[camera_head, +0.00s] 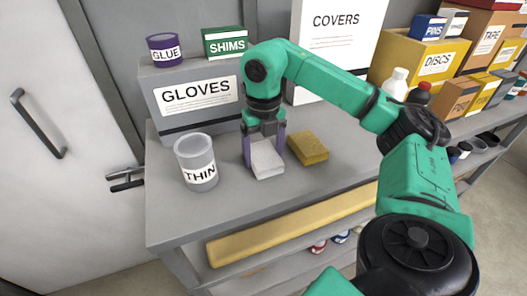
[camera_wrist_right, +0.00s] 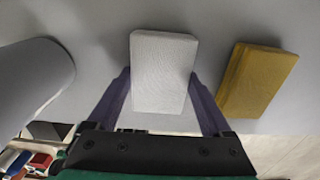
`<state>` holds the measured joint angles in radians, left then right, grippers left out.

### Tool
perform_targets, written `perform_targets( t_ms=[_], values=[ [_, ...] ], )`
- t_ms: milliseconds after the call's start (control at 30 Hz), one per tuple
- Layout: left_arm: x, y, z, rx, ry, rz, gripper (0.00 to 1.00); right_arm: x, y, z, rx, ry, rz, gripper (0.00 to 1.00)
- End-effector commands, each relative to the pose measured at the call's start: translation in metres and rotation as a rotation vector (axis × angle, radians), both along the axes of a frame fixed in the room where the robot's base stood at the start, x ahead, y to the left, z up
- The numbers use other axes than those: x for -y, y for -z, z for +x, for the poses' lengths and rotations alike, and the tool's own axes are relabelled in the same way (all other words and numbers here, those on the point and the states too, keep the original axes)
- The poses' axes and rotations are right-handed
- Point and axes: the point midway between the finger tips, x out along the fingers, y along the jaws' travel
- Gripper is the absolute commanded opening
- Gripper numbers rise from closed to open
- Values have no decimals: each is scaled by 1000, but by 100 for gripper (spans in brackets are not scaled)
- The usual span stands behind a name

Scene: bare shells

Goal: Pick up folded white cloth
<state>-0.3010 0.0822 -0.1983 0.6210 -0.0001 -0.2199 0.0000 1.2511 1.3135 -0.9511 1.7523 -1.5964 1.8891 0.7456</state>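The folded white cloth (camera_head: 266,159) lies flat on the grey bench top, in front of the grey GLOVES box. It also shows as a pale block in the right wrist view (camera_wrist_right: 163,70). My right gripper (camera_head: 264,155) points down over the cloth, with one purple finger at each side of it. In the right wrist view the gripper (camera_wrist_right: 160,75) is open, its fingers straddling the cloth with narrow gaps near its front edge. Whether the fingertips touch the cloth is unclear. My left gripper is not in view.
A yellow folded cloth or sponge (camera_head: 308,148) lies close to the right of the white cloth. A grey THIN can (camera_head: 196,155) stands to the left. The GLOVES box (camera_head: 195,120) stands behind. The bench front (camera_head: 255,195) is clear.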

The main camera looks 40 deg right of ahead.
Motion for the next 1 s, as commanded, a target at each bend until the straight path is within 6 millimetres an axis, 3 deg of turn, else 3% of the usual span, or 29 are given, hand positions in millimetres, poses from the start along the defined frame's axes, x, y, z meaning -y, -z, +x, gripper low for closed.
perform_targets(
  t_ms=[267, 467, 533, 700, 800, 1000],
  values=[
    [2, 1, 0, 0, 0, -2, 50, 0, 0, 0, -1, 0, 0, 29],
    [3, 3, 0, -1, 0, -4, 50, -1, -17, 1, 3, 0, 2, 29],
    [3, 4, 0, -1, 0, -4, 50, -1, -32, 1, 3, -2, 2, 29],
    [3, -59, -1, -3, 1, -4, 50, 0, -112, 1, 6, 1, 0, 29],
    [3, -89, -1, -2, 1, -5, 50, 0, -149, 1, 4, 1, 0, 29],
    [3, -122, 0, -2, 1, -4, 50, 0, -194, 1, 2, 0, 0, 29]
  ],
)
